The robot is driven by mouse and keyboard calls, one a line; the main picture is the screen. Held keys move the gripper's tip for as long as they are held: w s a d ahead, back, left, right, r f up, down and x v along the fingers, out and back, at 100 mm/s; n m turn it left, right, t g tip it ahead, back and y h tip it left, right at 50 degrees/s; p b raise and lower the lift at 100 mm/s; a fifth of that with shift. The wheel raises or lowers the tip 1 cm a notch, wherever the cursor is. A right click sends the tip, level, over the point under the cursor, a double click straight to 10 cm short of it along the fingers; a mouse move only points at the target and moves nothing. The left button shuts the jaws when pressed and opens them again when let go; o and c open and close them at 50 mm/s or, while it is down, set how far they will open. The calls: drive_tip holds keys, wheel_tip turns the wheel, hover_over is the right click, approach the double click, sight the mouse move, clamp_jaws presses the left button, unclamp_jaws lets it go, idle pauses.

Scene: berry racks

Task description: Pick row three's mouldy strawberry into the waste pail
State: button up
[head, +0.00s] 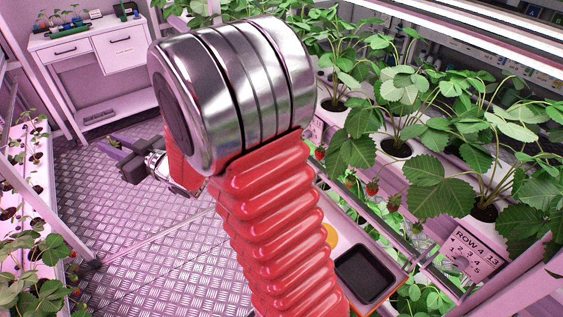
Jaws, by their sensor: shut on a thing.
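My gripper (110,147) shows small and dark at the left of my red, ribbed arm, over the metal floor. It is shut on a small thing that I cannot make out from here. Strawberries (372,188) hang below the leaves at the right-hand rack, some red and one duller (394,202). I cannot tell whether any is mouldy. I see no waste pail; my arm hides much of the middle.
A black tray (365,273) sits on a pale surface beside my arm. Planted racks (395,150) fill the right, and another planter (38,170) lines the left. A white cabinet (95,55) stands at the back left. The chequered floor (140,250) is clear.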

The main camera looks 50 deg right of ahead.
drive_tip(key=shift+a, duration=0.2)
drive_tip(key=shift+d+r+n+g, duration=0.15)
drive_tip(key=shift+d+n+g, duration=0.2)
drive_tip(key=shift+d, duration=0.35)
drive_tip(key=s+d+f+n+g, duration=0.2)
drive_tip(key=s+d+f+g, duration=0.2)
drive_tip(key=s+d, duration=0.6)
drive_tip(key=s+d+f+n+g, duration=0.1)
drive_tip(key=s+d+f+g, duration=0.3)
drive_tip(key=s+d, duration=0.7)
drive_tip(key=s+d+f+n+g, duration=0.2)
drive_tip(key=s+d+f+g, duration=0.2)
drive_tip(key=s+d, duration=0.7)
drive_tip(key=shift+d+f+n, duration=0.35)
drive_tip(key=shift+d+f, duration=0.5)
drive_tip(key=shift+d, duration=0.25)
drive_tip(key=shift+s, duration=0.1)
wheel_tip(320, 180, down, 6)
